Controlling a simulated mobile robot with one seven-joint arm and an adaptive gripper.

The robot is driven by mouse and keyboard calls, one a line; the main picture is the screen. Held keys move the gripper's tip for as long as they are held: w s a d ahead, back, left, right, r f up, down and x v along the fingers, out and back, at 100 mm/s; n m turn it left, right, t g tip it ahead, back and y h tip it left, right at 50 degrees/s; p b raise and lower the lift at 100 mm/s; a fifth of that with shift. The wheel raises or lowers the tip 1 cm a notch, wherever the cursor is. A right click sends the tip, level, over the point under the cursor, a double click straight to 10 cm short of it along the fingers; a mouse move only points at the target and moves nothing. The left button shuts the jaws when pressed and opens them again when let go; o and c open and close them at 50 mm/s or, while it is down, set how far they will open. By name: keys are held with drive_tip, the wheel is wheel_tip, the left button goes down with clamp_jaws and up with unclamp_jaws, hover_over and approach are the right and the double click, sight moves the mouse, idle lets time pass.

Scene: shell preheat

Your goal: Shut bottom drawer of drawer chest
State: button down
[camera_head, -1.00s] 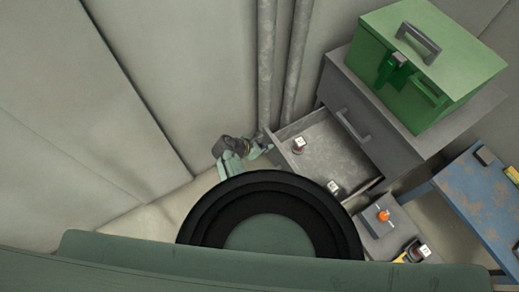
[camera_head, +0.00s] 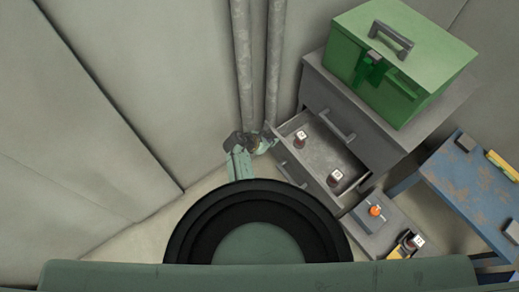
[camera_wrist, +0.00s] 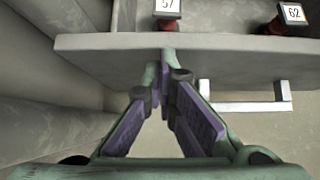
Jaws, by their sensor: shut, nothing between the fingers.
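The grey drawer chest (camera_head: 372,140) stands against the wall in the head view. Its bottom drawer (camera_head: 322,150) is partly open, with two small tagged items, one marked 57 (camera_wrist: 167,8) and one marked 62 (camera_wrist: 292,14) in the wrist view. My gripper (camera_head: 266,143) is at the drawer's front, near its left end in the head view. In the wrist view my fingers (camera_wrist: 168,72) are together and empty, at the drawer's front panel (camera_wrist: 95,42). They look close against it; exact contact is unclear. The drawer handle (camera_wrist: 243,107) is to their right.
A green toolbox (camera_head: 390,65) sits on the chest. Grey pipes (camera_head: 259,60) run up the wall near my gripper. A box with an orange knob (camera_head: 375,211) and a yellow-black item (camera_head: 404,245) lie right of the drawer. A blue table (camera_head: 470,190) is at the right.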

drive_tip(key=w+d+b, duration=0.1)
drive_tip(key=w+d, duration=0.2)
drive_tip(key=d, duration=0.2)
drive_tip(key=w+d+b, duration=0.2)
drive_tip(key=w+d, duration=0.2)
drive_tip(key=d, duration=0.1)
drive_tip(key=w+d+b, duration=0.2)
drive_tip(key=w+d, duration=0.2)
drive_tip(key=d, duration=0.1)
drive_tip(key=shift+f, duration=0.15)
drive_tip(key=shift+w+d, duration=0.2)
drive_tip(key=shift+d, duration=0.15)
drive_tip(key=shift+w, duration=0.1)
drive_tip(key=shift+d+r, duration=0.1)
drive_tip(key=shift+r, duration=0.1)
